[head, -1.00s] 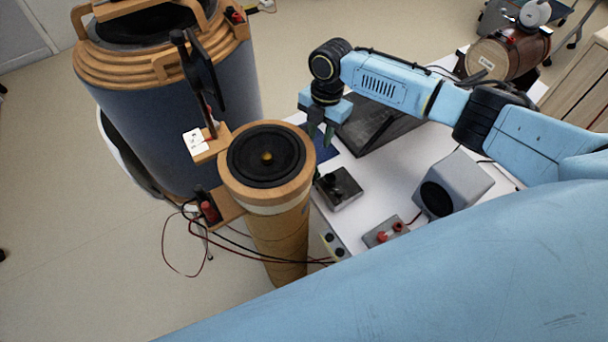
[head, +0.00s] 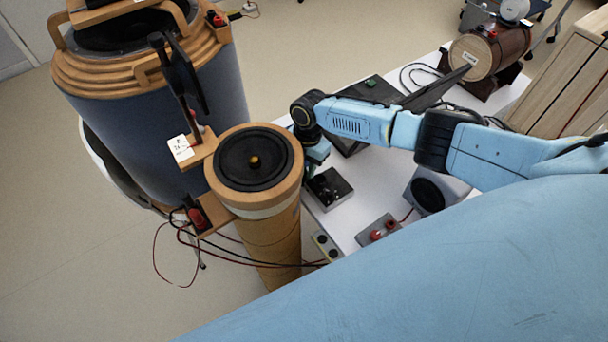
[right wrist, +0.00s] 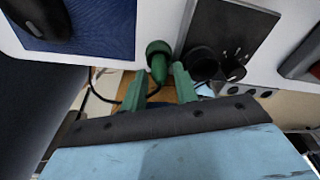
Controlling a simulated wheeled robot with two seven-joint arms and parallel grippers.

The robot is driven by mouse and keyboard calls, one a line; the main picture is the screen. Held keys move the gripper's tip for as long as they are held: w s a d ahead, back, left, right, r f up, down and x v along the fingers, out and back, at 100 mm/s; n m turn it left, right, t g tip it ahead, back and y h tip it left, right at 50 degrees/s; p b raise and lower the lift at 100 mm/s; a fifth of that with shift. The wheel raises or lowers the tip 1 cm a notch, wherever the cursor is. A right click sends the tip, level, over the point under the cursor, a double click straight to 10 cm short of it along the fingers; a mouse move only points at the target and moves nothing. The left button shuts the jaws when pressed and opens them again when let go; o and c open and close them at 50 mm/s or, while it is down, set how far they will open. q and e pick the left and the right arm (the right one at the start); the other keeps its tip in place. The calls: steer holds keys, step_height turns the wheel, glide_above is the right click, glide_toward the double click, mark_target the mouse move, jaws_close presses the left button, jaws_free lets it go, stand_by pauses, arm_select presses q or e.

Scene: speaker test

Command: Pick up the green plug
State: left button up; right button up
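The green plug (right wrist: 158,58) shows in the right wrist view at the white table's edge, beside a dark box with knobs (right wrist: 222,40). My right gripper (right wrist: 160,69) is open, with one green finger on each side of the plug's lower part. I cannot tell whether the fingers touch it. In the head view my right gripper (head: 311,170) points down beside the knob box (head: 329,187), close behind the wooden column, and I cannot make out the plug there. My left gripper is not in view.
A wooden column with a black speaker top (head: 254,160) stands close left of my right gripper. A large coil drum (head: 140,110) stands behind it. A grey speaker (head: 429,193) and a red-knobbed box (head: 378,231) sit on the white table (head: 345,221). Loose cables hang near the column.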

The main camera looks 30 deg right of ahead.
jaws_close()
steer(key=shift+r, duration=0.1)
steer(key=shift+r, duration=0.75)
steer(key=shift+w+d+f+y+b, duration=0.1)
steer(key=shift+d+f+y+b, duration=0.1)
steer(key=shift+d+y+b, duration=0.35)
steer(key=shift+d+f+y+b, duration=0.15)
steer(key=shift+d+y+b, duration=0.15)
steer(key=shift+y+b, duration=0.25)
steer(key=shift+d+f+y+b, duration=0.1)
steer(key=shift+d+y+b, duration=0.25)
steer(key=shift+y, duration=0.25)
steer(key=s+a+r+p+v, duration=0.1)
steer(key=v, duration=0.9)
steer(key=w+d+r+h+b, duration=0.1)
steer(key=w+d+b, duration=0.1)
steer(key=d, duration=0.8)
steer(key=w+d+r+h+b, duration=0.1)
steer(key=d+r+h+b, duration=0.1)
steer(key=d, duration=0.8)
steer(key=shift+w+d, duration=0.4)
